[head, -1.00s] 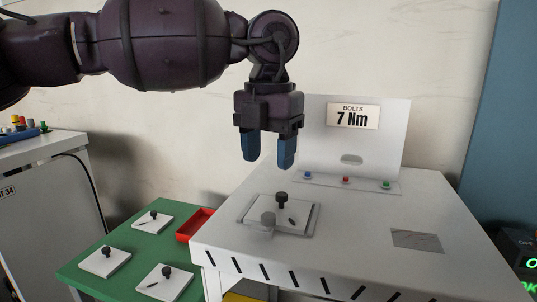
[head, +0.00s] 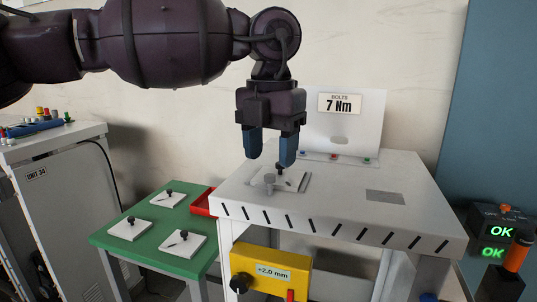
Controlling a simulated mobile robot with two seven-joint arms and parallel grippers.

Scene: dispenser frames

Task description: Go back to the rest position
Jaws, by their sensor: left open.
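My left gripper (head: 271,146) hangs from my left arm, which comes in from the left. Its two blue-tipped fingers point down, apart and empty. In the picture it is above a white plate with a black knob (head: 280,179) on the white station table (head: 340,200). A grey cylinder (head: 269,183) stands at that plate's near side. The fingertips show clear of the plate, though the exact height gap is hard to judge. My right gripper is not in view.
A green table (head: 150,235) at the left holds several white plates with black knobs and a red tray (head: 205,203). A yellow box (head: 271,270) marked +2.0 mm sits under the station's front edge. A "7 Nm" panel (head: 343,125) stands behind. Green "OK" displays (head: 498,232) glow at right.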

